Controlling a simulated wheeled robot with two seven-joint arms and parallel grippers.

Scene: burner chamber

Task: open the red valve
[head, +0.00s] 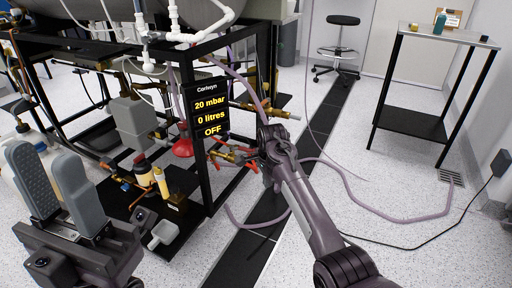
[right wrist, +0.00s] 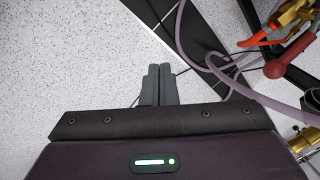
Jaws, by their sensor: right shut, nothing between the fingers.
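Red valve handles (head: 222,155) sit on brass fittings at the right side of the black rig frame, low down beside the display. In the right wrist view, a dark red lever (right wrist: 285,70) and an orange-red handle (right wrist: 262,40) show at the upper right, apart from the fingers. My right gripper (right wrist: 158,72) is shut and empty, with bare floor behind its fingers. In the head view my right arm's end (head: 272,150) is close to the handles and partly hides them; contact cannot be told there. My left gripper (head: 46,160) is open and empty at the lower left.
A display (head: 210,108) reads 20 mbar, 0 litres, OFF. The black frame (head: 207,175) holds pipes and brass fittings. A pinkish hose (head: 390,214) and a black cable lie on the floor. A side table (head: 445,36) and stool (head: 340,45) stand at the back.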

